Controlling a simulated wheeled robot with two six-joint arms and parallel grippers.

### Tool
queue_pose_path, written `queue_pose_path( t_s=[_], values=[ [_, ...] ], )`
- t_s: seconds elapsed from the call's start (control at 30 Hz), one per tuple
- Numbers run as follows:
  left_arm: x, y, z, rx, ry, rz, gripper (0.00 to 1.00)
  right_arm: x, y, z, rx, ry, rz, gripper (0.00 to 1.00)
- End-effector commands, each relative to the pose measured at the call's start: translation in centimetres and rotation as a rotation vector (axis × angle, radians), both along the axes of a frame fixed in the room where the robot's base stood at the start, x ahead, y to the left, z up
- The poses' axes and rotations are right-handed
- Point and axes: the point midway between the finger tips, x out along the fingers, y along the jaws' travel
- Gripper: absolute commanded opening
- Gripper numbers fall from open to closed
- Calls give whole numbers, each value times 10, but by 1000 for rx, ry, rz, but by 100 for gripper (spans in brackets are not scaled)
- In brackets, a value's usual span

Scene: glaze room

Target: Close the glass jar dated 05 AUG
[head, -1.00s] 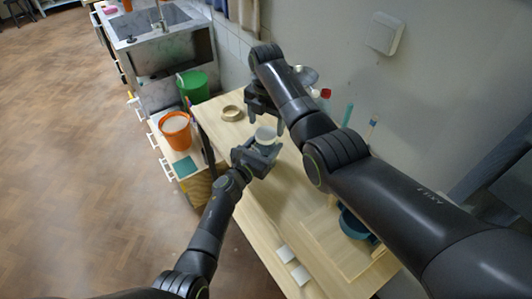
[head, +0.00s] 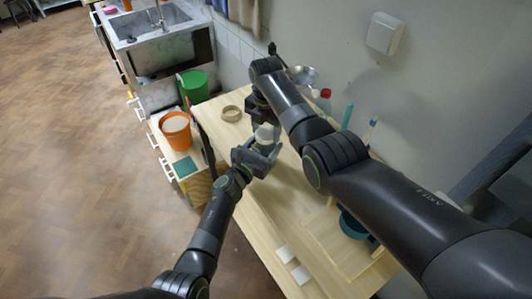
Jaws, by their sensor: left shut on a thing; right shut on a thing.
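A small glass jar with a whitish top (head: 268,133) is at the work table's left edge, mostly hidden by my grippers. No date can be read on it. My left gripper (head: 262,152) is shut around the jar's body from the near side. My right gripper (head: 264,122) points down from above and is shut at the whitish top, which looks like the lid. Whether the lid sits flush on the jar cannot be told.
The pale wooden table (head: 250,205) carries a tan ring (head: 231,114), two white tiles (head: 285,254) and a teal bowl (head: 352,226). A red-capped bottle (head: 325,94) stands behind my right arm. An orange bucket (head: 175,131) stands left of the table.

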Motion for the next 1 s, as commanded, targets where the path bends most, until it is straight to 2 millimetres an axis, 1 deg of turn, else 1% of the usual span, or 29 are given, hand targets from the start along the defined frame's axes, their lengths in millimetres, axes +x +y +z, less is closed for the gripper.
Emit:
queue_pose_path(
  t_s=[0.13, 0.27, 1.0],
  values=[
    [0, 0, -1, 0, 1, 1, 0, 0, 0, 0, -1, 1, -46, 28],
    [0, 0, -1, 0, 1, 1, 0, 0, 0, 0, -1, 1, -204, 28],
    [0, 1, -1, 1, 1, 1, 0, 0, 0, -1, 0, 0, -1397, 28]
  ],
)
